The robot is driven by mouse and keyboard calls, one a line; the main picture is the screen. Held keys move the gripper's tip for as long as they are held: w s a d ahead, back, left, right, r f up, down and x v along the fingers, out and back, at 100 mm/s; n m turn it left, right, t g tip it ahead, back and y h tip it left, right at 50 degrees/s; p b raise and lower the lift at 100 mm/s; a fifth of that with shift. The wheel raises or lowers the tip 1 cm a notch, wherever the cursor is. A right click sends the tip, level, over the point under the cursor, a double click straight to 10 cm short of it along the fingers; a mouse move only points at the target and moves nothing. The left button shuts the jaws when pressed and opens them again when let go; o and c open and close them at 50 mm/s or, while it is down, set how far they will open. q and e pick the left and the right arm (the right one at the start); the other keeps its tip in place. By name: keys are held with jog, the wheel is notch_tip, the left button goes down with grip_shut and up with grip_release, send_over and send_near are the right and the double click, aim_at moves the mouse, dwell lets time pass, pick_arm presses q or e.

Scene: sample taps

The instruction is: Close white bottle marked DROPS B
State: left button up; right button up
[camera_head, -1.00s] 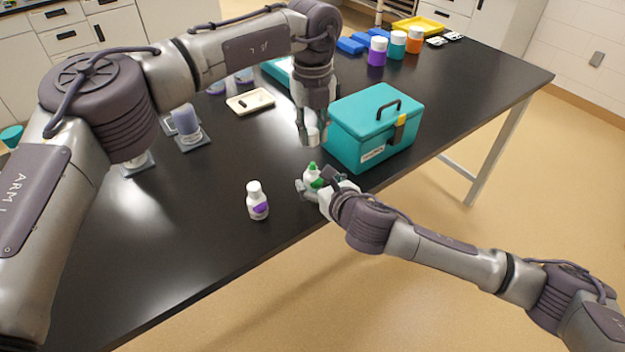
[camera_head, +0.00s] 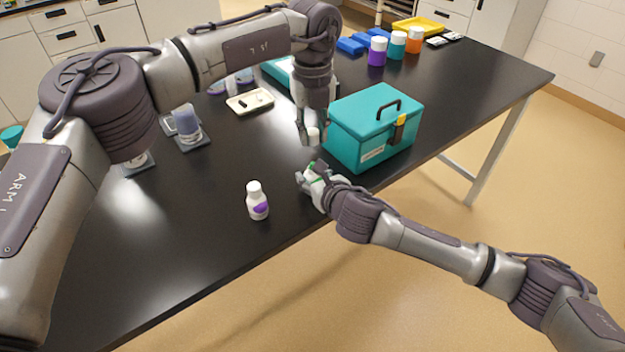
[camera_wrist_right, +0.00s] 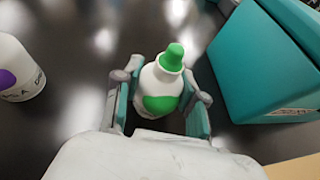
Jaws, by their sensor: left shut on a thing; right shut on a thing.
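A white bottle (camera_wrist_right: 148,82) with a green label and a bare green dropper tip (camera_wrist_right: 172,55) stands between the fingers of my right gripper (camera_wrist_right: 160,95). That gripper is shut on it. In the head view my right gripper (camera_head: 312,181) hides most of the bottle, near the table's front edge. I cannot read its label. My left gripper (camera_head: 313,140) is shut on a small white thing, seemingly a cap (camera_head: 314,134), above and behind the bottle, apart from it. A second white bottle (camera_head: 257,204) with a purple label and white cap stands to the left; its marking ends in A.
A teal box (camera_head: 362,150) with a black handle stands close to the right of both grippers. A small tray (camera_head: 250,101) and a scale-like device (camera_head: 188,126) stand left of it. Capped jars (camera_head: 377,51) stand at the back. The black table (camera_head: 200,220) is clear at front left.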

pick_arm(q)
send_over(311, 176)
jog(key=w, duration=0.1)
jog(key=shift+d+f, duration=0.2)
jog(key=shift+f, duration=2.3)
jog(key=shift+f, duration=0.1)
jog(key=shift+f, duration=0.75)
jog(key=shift+f, duration=0.6)
